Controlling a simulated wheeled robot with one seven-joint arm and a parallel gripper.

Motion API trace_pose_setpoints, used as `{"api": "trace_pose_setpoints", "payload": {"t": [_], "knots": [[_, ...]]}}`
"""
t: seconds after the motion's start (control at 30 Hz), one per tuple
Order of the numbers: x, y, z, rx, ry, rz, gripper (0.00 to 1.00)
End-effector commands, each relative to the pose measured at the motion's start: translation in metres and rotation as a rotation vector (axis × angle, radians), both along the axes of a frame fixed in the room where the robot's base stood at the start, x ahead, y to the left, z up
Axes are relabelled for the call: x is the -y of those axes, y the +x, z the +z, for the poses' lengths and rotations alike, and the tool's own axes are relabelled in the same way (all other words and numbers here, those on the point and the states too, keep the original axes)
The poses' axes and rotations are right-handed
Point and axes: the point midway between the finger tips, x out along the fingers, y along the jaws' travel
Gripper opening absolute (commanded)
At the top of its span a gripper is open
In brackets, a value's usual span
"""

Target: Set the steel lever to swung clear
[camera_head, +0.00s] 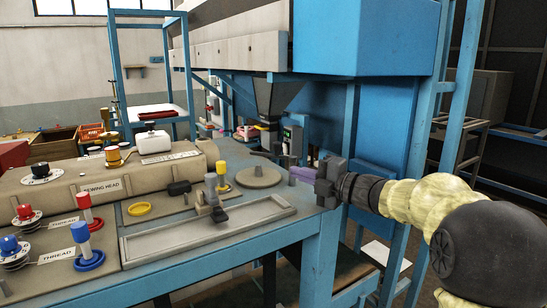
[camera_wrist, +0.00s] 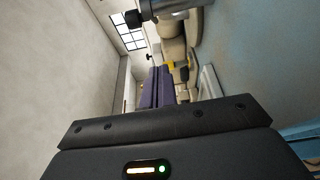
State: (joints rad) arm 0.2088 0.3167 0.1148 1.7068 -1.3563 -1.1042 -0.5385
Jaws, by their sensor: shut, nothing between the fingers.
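A small grey metal fitting (camera_head: 211,196) stands on the sewing table, with a dark cylindrical grip (camera_head: 178,188) sticking out to its left; this looks like the steel lever, though its exact setting is hard to tell. In the wrist view, a grey metal bar (camera_wrist: 178,7) with a black knob (camera_wrist: 133,18) shows at the top edge. My gripper (camera_head: 293,174) is right of the fitting, apart from it, near the table's right end. Its purple fingers (camera_wrist: 159,88) are together and empty.
A dark hopper (camera_head: 270,98) and blue machine body (camera_head: 365,35) rise behind.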

Motion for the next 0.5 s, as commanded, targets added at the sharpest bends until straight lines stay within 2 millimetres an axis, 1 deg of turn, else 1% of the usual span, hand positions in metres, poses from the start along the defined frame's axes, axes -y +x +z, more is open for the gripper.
{"api": "trace_pose_setpoints", "payload": {"t": [0.27, 0.37, 0.5], "knots": [[-0.007, 0.0, 0.0, -0.001, 0.0, 0.01, 0.0], [-0.01, 0.003, 0.001, -0.001, 0.0, 0.008, 0.0], [-0.022, 0.012, 0.003, -0.003, 0.002, 0.007, 0.0]]}}
